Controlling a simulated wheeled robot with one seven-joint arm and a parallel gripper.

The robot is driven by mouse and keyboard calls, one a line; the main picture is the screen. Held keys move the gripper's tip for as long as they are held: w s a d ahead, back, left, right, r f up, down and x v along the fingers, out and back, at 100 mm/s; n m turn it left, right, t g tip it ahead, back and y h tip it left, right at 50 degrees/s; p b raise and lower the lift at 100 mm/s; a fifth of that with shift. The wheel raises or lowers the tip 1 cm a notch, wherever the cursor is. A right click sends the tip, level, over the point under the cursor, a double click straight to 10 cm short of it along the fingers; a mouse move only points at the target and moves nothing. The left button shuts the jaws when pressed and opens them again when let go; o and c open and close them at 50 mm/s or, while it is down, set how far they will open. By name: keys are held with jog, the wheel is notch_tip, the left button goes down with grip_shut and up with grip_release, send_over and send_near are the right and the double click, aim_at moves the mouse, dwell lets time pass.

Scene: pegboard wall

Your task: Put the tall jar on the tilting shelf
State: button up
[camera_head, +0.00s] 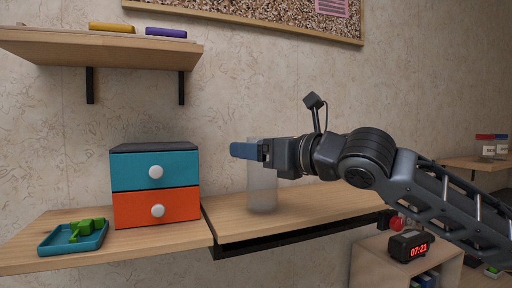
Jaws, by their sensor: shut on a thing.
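The tall jar (263,192) is a pale, see-through cylinder and stands upright. My gripper (250,150) comes in level from the right and is shut on the jar near its top. A blue finger crosses the front of the jar and sticks out past its left side. The tilting shelf (325,205) looks to be the wooden board with a black frame under its front edge. The jar's base shows against the left part of this board. I cannot tell whether it touches the board.
Left of the jar, a shelf (150,237) holds a blue and orange drawer box (155,187) and a teal tray (60,243) with a green object. An upper shelf (110,47) hangs above. A clock (410,245) sits on a cabinet at lower right. The board right of the jar is clear.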

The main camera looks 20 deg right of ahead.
jog(key=shift+f, duration=0.25)
jog(key=shift+f+b, duration=0.2)
jog(key=shift+b, duration=0.1)
jog(key=o, duration=1.5)
jog(key=shift+r, duration=0.15)
jog(key=b+v, duration=0.3)
jog(key=v, duration=0.9)
